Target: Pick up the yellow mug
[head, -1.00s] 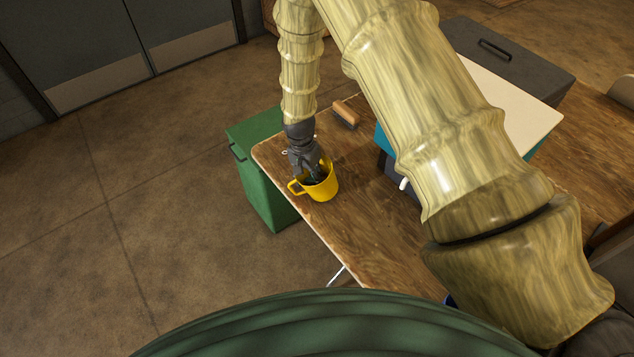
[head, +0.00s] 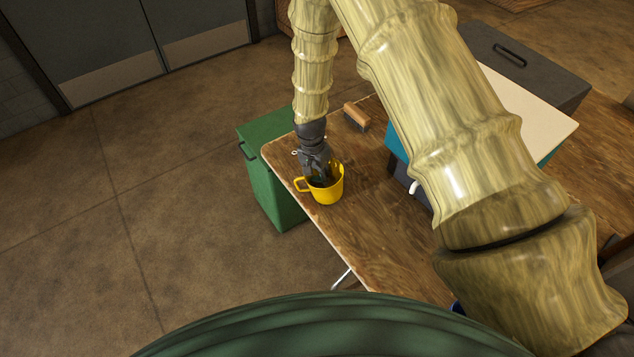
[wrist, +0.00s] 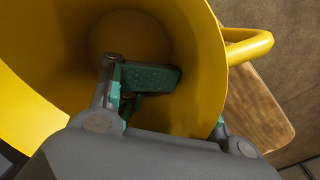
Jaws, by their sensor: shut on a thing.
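The yellow mug (head: 328,193) is near the left edge of the wooden table in the head view, opening up, handle to the left. My gripper (head: 319,180) reaches down into its mouth and is shut on its wall. In the wrist view the yellow mug (wrist: 190,30) fills much of the picture. There one finger of my gripper (wrist: 186,104) is inside the mug and the other is at the rim on the handle side, mostly hidden. I cannot tell whether the mug's base touches the table.
A wood-handled brush (head: 356,117) lies behind the mug on the table (head: 365,245). A green bin (head: 272,190) stands on the floor beside the table's left end. A teal and dark box with a pale top (head: 525,105) is to the right, under my arm. Floor at left is clear.

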